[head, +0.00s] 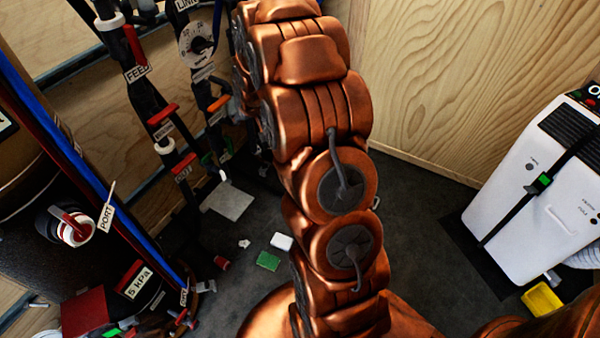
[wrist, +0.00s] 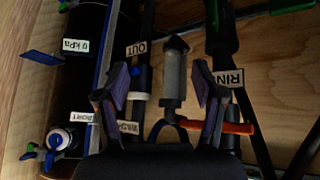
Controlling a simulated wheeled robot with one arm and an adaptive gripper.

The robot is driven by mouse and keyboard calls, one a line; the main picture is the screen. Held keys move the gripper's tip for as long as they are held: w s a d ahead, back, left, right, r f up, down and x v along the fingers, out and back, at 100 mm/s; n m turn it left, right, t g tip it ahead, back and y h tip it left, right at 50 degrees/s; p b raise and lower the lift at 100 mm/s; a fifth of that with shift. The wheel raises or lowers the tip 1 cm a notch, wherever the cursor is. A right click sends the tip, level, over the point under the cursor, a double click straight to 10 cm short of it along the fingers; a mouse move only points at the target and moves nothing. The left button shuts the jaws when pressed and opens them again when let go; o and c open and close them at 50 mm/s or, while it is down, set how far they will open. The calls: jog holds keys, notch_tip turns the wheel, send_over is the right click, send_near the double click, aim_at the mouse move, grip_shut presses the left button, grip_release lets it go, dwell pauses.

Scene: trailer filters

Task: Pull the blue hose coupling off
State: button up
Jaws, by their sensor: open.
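The blue hose coupling (wrist: 58,140) shows at the lower left of the wrist view. It is blue with a white ring and sits on a dark cylinder, beside a label that seems to read PORT. My gripper (wrist: 161,72) is open and empty, right of the coupling and apart from it. A clear grey cylinder (wrist: 175,78) appears between its fingers; I cannot tell how far beyond them it is. In the head view my arm hides the gripper, and I cannot make out the blue coupling. A red coupling (head: 72,228) sits on a port at the left there.
Dark pipes with red-handled valves (head: 162,115) crowd the upper left. An orange lever (wrist: 232,128) is close to the right finger. A "0 kPa" label (wrist: 76,46) is on the dark cylinder. A white machine (head: 535,190) stands right. Small blocks (head: 268,261) lie on the floor.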

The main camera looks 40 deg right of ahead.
jog(key=w+d+f+t+h+b, duration=0.1)
jog(key=w+d+f+t+b, duration=0.1)
jog(key=d+f+b, duration=0.5)
jog(key=w+d+f+m+t+b, duration=0.1)
jog(key=w+d+f+b, duration=0.2)
jog(key=f, duration=0.9)
jog(key=w+d+f+t+h+b, duration=0.1)
jog(key=w+d+f+t+b, duration=0.15)
jog(key=d+f, duration=0.55)
jog(key=s+d+f+t+h+b, duration=0.1)
jog(key=f+b, duration=0.3)
jog(key=f, duration=0.4)
jog(key=s+d+f+m+t+h+b, duration=0.1)
jog(key=s+d+f+b, duration=0.2)
jog(key=f, duration=0.5)
jog(key=s+d+f+t+b, duration=0.2)
jog(key=s+d+f+b, duration=0.1)
jog(key=f, duration=0.5)
jog(key=shift+s+f+h+b, duration=0.35)
jog(key=shift+s+b, duration=0.25)
jog(key=shift+b, duration=0.6)
jog(key=shift+b+x, duration=1.5)
jog(key=shift+x, duration=3)
